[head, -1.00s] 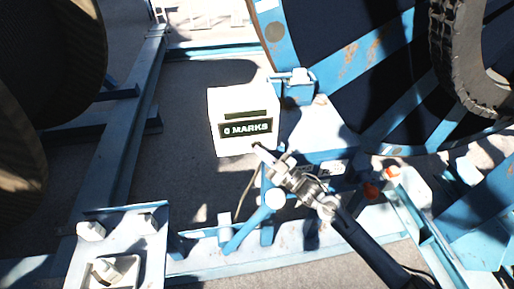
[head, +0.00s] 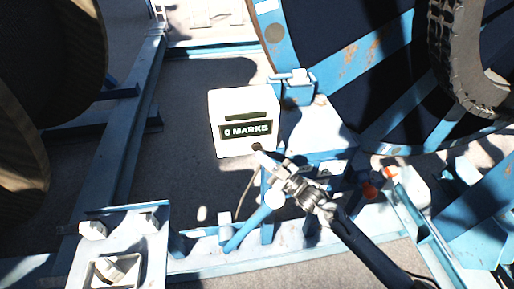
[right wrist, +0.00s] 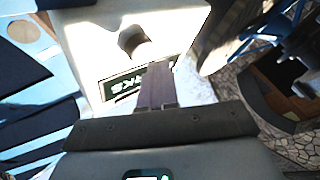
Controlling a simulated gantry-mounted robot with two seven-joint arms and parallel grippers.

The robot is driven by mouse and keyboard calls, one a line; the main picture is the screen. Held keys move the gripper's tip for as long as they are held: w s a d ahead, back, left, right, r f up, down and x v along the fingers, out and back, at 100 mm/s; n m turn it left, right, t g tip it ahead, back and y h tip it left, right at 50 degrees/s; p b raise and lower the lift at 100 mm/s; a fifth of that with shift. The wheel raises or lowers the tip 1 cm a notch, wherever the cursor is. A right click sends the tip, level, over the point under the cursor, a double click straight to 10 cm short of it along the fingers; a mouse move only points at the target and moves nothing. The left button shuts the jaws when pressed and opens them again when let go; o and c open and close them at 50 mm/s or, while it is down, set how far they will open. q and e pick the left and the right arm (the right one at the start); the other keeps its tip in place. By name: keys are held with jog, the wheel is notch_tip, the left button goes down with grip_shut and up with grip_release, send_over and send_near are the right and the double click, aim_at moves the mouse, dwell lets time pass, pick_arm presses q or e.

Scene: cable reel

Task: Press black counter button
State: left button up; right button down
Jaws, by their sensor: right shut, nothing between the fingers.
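The white counter box (head: 230,105) stands in the middle of the head view, with a dark display panel (head: 248,130) reading "MARKS" after a single digit too small to be sure of. In the right wrist view the closed fingers (right wrist: 158,75) point at the box near the button; contact is not clear. My left gripper is out of view.
A large blue reel (head: 350,55) stands at the right and a dark reel (head: 45,90) at the left. Blue frame beams (head: 130,130) surround the box. A thin cable (head: 243,195) hangs below it. Bare ground (head: 180,130) is clear left of the box.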

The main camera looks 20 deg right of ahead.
jog(key=s+p, duration=0.2)
jog(key=s, duration=0.1)
jog(key=s+a+p, duration=0.1)
jog(key=s, duration=0.1)
dwell(0.4)
dwell(0.6)
